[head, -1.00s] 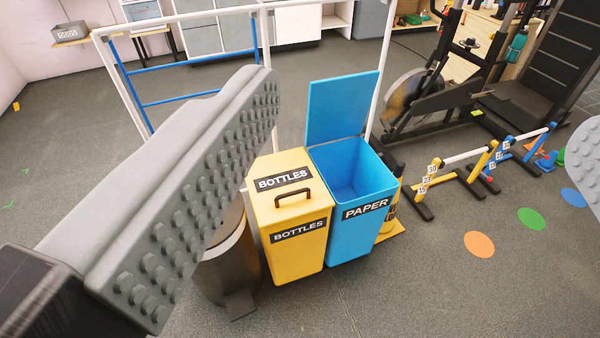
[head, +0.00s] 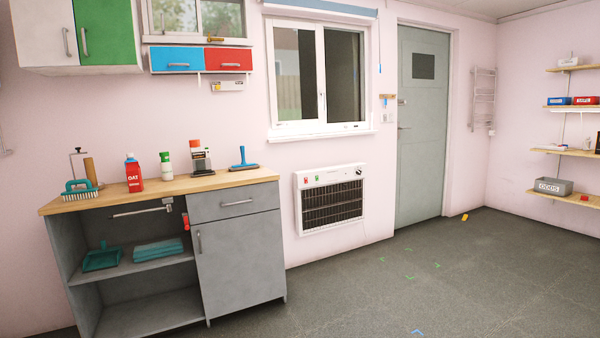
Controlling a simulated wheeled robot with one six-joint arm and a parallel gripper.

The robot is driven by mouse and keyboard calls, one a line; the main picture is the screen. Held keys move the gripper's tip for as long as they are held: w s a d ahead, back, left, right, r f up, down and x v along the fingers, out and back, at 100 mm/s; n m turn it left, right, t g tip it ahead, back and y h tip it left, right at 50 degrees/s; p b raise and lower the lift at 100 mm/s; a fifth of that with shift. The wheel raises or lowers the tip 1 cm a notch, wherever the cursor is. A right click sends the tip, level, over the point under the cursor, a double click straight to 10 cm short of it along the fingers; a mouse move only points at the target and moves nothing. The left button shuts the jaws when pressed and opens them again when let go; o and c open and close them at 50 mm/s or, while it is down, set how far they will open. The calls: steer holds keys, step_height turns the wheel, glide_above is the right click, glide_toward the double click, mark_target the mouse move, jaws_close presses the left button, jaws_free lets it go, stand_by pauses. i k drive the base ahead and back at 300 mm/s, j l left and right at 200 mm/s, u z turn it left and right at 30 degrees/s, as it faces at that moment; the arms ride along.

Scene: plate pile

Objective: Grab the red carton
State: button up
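A red carton (head: 134,175) with white lettering, which looks like "OAT", stands upright on the wooden worktop (head: 225,180) of a grey cabinet at the left. A brush with teal parts stands to its left and a green-and-white bottle (head: 166,166) to its right. The carton's front is unobstructed. My gripper is not in view now, so its state and its distance to the carton do not show.
A dark container with an orange-red top (head: 198,158) and a blue squeegee (head: 242,160) stand farther right on the worktop. Wall cabinets (head: 112,40) hang above. A wall heater (head: 331,199) is right of the cabinet. The grey floor (head: 420,285) in front is largely clear.

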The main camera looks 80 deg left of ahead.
mark_target(135, 182)
steer(key=u, duration=3.45)
steer(key=i, duration=1.3)
steer(key=i+l, duration=0.1)
steer(key=i, duration=1.15)
